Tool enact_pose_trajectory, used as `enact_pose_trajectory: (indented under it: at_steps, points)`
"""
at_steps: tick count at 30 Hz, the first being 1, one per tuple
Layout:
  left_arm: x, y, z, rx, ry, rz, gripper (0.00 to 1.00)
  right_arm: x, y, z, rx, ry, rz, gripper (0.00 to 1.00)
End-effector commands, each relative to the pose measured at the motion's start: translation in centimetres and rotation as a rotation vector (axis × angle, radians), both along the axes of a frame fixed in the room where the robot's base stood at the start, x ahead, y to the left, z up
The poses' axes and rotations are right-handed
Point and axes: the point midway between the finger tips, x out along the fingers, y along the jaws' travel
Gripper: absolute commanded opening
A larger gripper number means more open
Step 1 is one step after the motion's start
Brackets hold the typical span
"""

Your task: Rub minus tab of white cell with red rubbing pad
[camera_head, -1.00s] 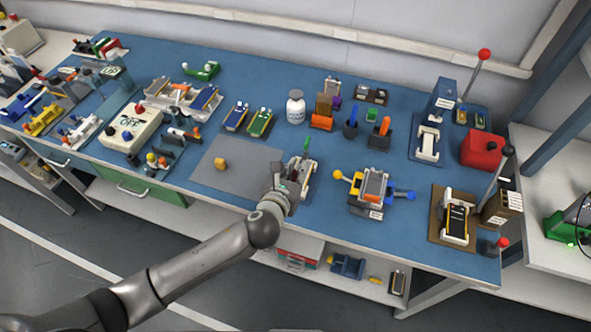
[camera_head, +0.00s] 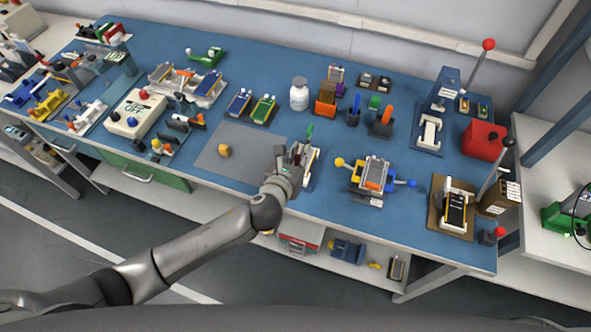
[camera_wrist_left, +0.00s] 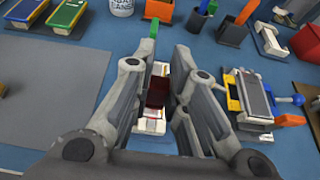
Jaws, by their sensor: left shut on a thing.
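My left gripper (camera_head: 283,163) is over the front middle of the blue bench. In the left wrist view its two fingers (camera_wrist_left: 158,95) are closed on a dark red block, the rubbing pad (camera_wrist_left: 157,92). Directly below the pad is a white fixture (camera_wrist_left: 150,125) with a green upright handle (camera_wrist_left: 154,28) at its far end. The fixture also shows beside the gripper in the head view (camera_head: 311,160). The pad and fingers hide much of the fixture. I cannot make out the white cell's minus tab or whether the pad touches it. My right gripper is not in view.
A device with yellow and blue knobs (camera_head: 372,178) stands to the right. A white bottle (camera_head: 299,94) and several tool holders stand behind.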

Motion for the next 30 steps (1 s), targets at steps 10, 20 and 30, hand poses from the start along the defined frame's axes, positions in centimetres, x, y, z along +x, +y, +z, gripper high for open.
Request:
enact_pose_trajectory:
  at_steps: [10,20,30]
  points:
    - [0.1,0.3,-2.4,0.002,0.000,0.001,0.00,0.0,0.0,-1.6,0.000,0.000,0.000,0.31]
    - [0.2,0.8,-5.5,0.002,0.001,0.001,0.00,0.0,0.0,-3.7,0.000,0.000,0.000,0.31]
    - [0.3,0.9,-5.7,0.001,0.000,0.000,0.00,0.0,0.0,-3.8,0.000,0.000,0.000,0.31]
